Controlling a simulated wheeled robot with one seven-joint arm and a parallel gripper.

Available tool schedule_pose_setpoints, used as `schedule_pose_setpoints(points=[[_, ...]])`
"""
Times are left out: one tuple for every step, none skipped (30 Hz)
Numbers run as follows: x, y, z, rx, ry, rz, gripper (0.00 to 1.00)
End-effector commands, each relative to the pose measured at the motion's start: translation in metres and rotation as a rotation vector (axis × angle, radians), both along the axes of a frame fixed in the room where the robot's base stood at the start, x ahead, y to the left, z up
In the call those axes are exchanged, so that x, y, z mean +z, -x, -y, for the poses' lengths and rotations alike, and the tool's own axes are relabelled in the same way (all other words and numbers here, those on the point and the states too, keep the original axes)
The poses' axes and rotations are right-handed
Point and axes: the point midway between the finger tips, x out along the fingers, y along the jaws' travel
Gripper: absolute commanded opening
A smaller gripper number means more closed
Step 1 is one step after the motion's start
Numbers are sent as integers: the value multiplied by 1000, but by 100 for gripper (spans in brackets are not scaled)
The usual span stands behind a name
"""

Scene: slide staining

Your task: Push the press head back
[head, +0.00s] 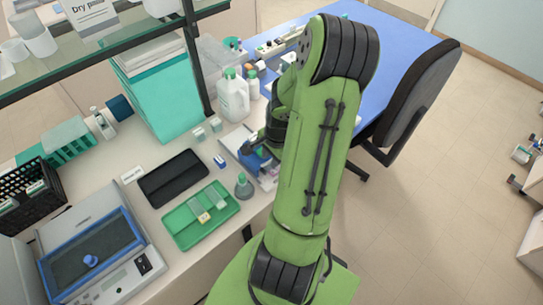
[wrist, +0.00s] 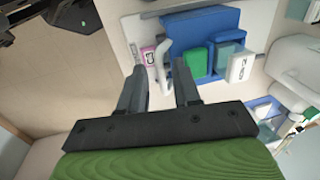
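In the wrist view, my gripper (wrist: 159,68) points at a blue device (wrist: 205,25) on a pale board, which I take to be the press. Its two dark fingers are apart. A thin, curved white bar (wrist: 163,60) shows between the fingertips; I cannot tell whether they touch it. I cannot make out for sure which part is the press head. In the head view, the pale board (head: 236,138) shows at the bench edge, with my gripper (head: 262,158) over it. My arm hides much of the device.
In the wrist view, a green block (wrist: 195,62) and a white block (wrist: 240,67) sit beside the blue part. In the head view, a green tray (head: 183,238), a black tray (head: 160,195), a small bottle (head: 243,188) and a white jug (head: 232,100) stand near. A chair (head: 420,85) is at right.

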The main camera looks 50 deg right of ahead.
Motion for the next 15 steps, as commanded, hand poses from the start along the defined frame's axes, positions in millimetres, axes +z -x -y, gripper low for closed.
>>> schedule_pose_setpoints(points=[[0, 0, 0, 0, 0, 0, 24], [0, 0, 0, 0, 0, 0, 19], [0, 0, 0, 0, 0, 0, 13], [0, 0, 0, 0, 0, 0, 8], [0, 0, 0, 0, 0, 0, 4], [0, 0, 0, 0, 0, 0, 0], [0, 0, 0, 0, 0, 0, 0], [0, 0, 0, 0, 0, 0, 0], [0, 0, 0, 0, 0, -1, 0], [0, 0, 0, 0, 0, -1, 0], [0, 0, 0, 0, 0, -1, 0], [0, 0, 0, 0, 0, -1, 0], [0, 0, 0, 0, 0, -1, 0], [0, 0, 0, 0, 0, -1, 0], [0, 0, 0, 0, 0, -1, 0]])
